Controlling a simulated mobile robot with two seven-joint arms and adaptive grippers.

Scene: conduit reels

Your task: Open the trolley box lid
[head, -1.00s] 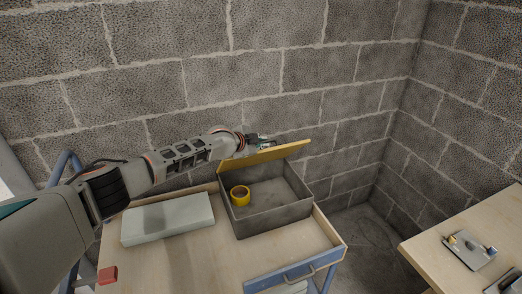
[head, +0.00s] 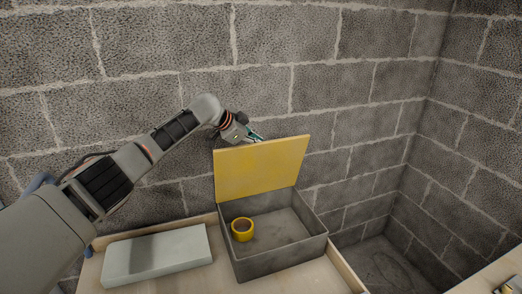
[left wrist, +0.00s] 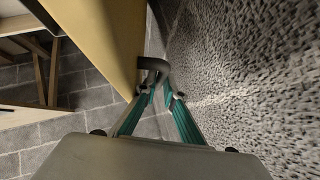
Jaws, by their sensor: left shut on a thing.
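The grey trolley box (head: 275,262) stands on the trolley top, its inside visible. Its yellow lid (head: 262,168) stands raised at the back edge, roughly upright, with its broad face toward the head camera. My left gripper (head: 256,138) is at the lid's upper edge, partly behind it. The exact finger contact is partly hidden. My right gripper is not in view.
A yellow tape roll (head: 242,229) lies inside the box at its left. A pale grey block (head: 157,254) lies on the wooden trolley top (head: 222,277) to the left. A block wall (head: 330,60) is close behind the lid. A wooden table (head: 490,280) is at lower right.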

